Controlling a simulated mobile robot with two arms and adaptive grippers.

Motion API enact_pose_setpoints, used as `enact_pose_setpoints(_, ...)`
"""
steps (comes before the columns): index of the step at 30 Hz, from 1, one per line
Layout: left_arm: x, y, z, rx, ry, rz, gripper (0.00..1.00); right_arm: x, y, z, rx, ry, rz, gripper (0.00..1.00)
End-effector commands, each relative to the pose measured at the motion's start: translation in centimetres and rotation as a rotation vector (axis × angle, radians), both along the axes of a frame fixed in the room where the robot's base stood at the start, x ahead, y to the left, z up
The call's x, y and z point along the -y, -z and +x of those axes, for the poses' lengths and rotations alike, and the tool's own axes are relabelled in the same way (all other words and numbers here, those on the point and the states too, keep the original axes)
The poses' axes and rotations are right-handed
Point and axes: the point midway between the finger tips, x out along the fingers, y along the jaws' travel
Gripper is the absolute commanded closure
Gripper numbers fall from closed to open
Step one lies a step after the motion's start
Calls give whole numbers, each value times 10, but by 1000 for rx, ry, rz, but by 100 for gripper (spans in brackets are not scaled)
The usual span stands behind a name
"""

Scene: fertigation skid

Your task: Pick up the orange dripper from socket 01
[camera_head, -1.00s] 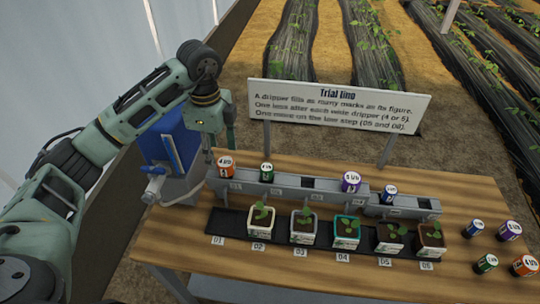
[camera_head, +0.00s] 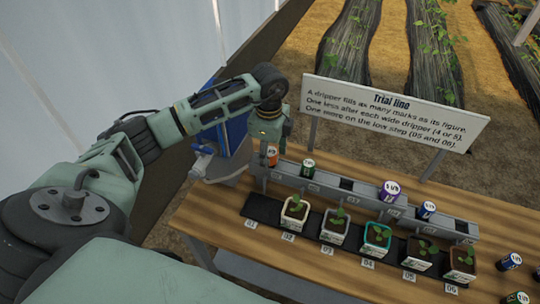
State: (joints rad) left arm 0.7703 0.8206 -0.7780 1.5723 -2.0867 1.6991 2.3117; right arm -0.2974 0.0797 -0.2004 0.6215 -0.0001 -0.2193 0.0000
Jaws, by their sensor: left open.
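The orange dripper (camera_head: 272,156) stands upright in the left end of the grey rail (camera_head: 325,186), above the label 01 (camera_head: 251,224). My left gripper (camera_head: 270,143) points down directly over it, its open fingers at the dripper's top. The gripper covers part of the dripper's upper end, and I cannot tell whether the fingers touch it. My right gripper is not in view.
A green dripper (camera_head: 308,168), a purple dripper (camera_head: 388,191) and a blue dripper (camera_head: 426,210) stand along the rail. Potted seedlings stand in the black tray (camera_head: 262,211) in front. The sign (camera_head: 393,110) rises behind. Loose drippers (camera_head: 509,261) stand at right.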

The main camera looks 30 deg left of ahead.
Motion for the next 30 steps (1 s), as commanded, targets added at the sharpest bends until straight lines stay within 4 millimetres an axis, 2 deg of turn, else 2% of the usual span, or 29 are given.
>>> enact_pose_setpoints(2, 0, 0, 0, 0, 0, 0, 50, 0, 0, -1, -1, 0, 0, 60)
enact_pose_setpoints(17, 0, -1, 0, 0, 1, 0, 94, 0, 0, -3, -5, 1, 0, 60)
enact_pose_setpoints(26, 0, -2, 0, 1, 0, 0, 95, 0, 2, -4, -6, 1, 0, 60)
enact_pose_setpoints(30, 0, -12, 1, 4, 1, 0, 95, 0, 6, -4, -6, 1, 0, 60)
